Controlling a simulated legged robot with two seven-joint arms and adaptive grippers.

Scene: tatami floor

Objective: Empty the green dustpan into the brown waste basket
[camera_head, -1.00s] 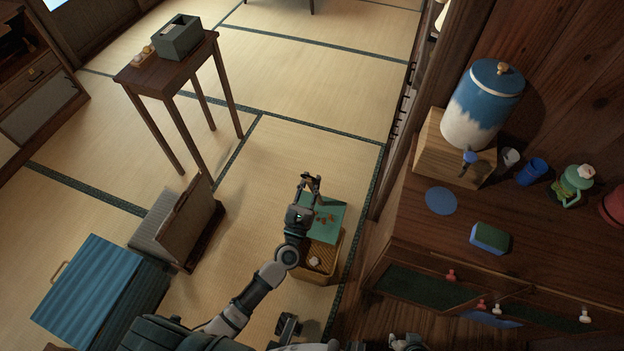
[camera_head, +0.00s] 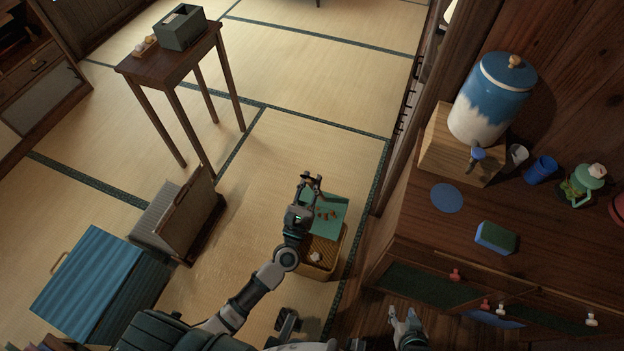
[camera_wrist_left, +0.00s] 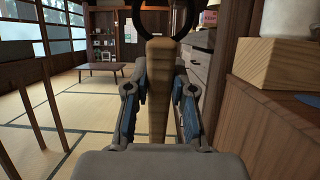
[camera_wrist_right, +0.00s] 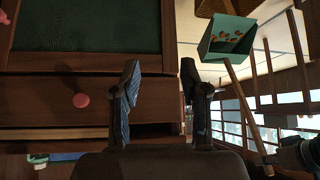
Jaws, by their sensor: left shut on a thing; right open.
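The green dustpan (camera_head: 335,224) is held over the brown woven waste basket (camera_head: 318,270), with several reddish-brown bits still on the pan. My left gripper (camera_head: 310,180) is shut on its handle, a wooden stick (camera_wrist_left: 158,90) in the left wrist view. The right wrist view shows the pan (camera_wrist_right: 215,52) with the bits on it and its long thin handle (camera_wrist_right: 242,100). A small whitish lump shows at the basket's near side. My right gripper (camera_head: 403,314) is open and empty by the cabinet front; its fingers also show in the right wrist view (camera_wrist_right: 160,82).
A wooden cabinet (camera_head: 430,235) on the right carries a blue-white water jar (camera_head: 490,98), a sponge (camera_head: 496,238) and cups. A folded-open case (camera_head: 185,220), a blue ribbed box (camera_head: 95,285) and a tall small table (camera_head: 170,60) stand left. Tatami between is clear.

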